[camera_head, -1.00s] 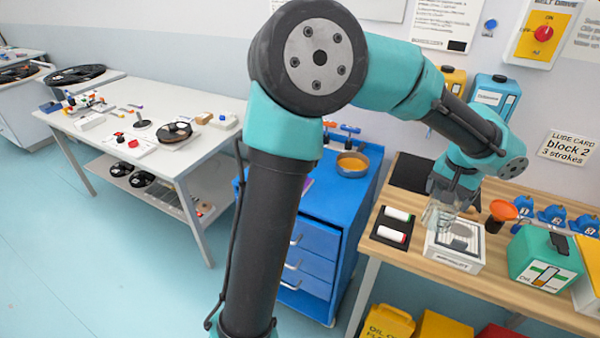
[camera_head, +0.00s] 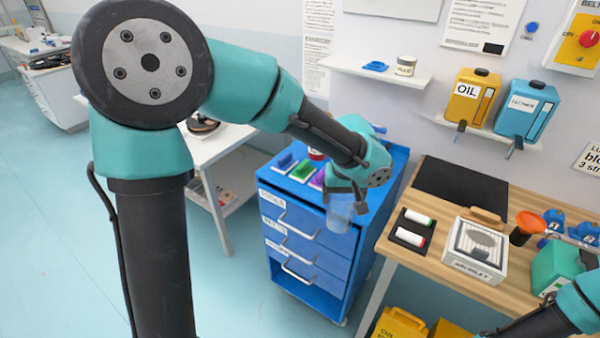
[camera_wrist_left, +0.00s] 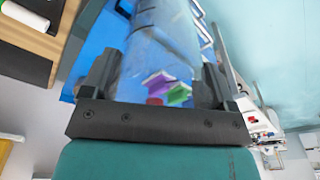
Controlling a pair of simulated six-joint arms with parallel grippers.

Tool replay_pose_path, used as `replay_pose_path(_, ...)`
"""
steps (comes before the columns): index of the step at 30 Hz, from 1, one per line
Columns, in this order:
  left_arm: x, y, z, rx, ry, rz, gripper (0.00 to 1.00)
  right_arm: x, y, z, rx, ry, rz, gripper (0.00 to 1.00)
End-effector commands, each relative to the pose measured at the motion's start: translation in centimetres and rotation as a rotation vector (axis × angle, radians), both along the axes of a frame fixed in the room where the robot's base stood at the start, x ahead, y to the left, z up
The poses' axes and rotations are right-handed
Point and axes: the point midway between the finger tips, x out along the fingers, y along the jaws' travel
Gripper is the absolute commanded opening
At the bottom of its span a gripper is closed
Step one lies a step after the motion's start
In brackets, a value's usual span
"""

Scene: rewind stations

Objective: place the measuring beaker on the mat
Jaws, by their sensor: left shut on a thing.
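The clear measuring beaker (camera_head: 340,216) hangs from my left gripper (camera_head: 345,200), in front of the blue drawer cabinet and off the left end of the wooden bench. In the left wrist view the see-through beaker (camera_wrist_left: 158,50) sits between the two dark fingers of the gripper (camera_wrist_left: 160,80), which are shut on it. A flat black mat (camera_head: 460,188) lies bare at the back left of the bench, to the right of the gripper. My right arm shows at the lower right, but its gripper is outside the view.
A black tray with two white-bodied markers (camera_head: 410,230) and a white boxed device (camera_head: 474,250) stand in front of the mat. An orange funnel (camera_head: 527,226) is to the right. The blue cabinet (camera_head: 310,240) holds coloured blocks on top. Oil (camera_head: 474,98) and blue (camera_head: 526,107) containers sit on a wall shelf.

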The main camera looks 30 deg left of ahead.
Motion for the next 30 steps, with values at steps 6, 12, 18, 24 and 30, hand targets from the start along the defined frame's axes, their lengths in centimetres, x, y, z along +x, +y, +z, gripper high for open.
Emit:
replay_pose_path(6, -0.1, -0.1, -0.1, 0.0, -0.001, 0.009, 0.56, 0.0, 0.0, 0.0, 0.0, 0.0, -0.001, 0.43)
replay_pose_path(12, -0.1, -0.1, -0.1, 0.0, 0.0, 0.009, 0.56, 0.0, 0.0, 0.0, 0.0, 0.0, -0.001, 0.43)
replay_pose_path(18, 1.5, 0.5, -0.3, 0.0, 0.0, 0.011, 0.56, 0.0, 0.0, 0.0, 0.0, 0.0, -0.001, 0.43)
replay_pose_path(24, 5.3, 1.8, -0.7, -0.001, 0.001, 0.013, 0.56, 0.0, 0.0, 0.0, 0.0, 0.0, 0.0, 0.43)
replay_pose_path(30, 9.2, 3.1, -1.1, 0.0, 0.0, 0.012, 0.56, 0.0, 0.0, 0.0, 0.0, 0.0, 0.0, 0.43)
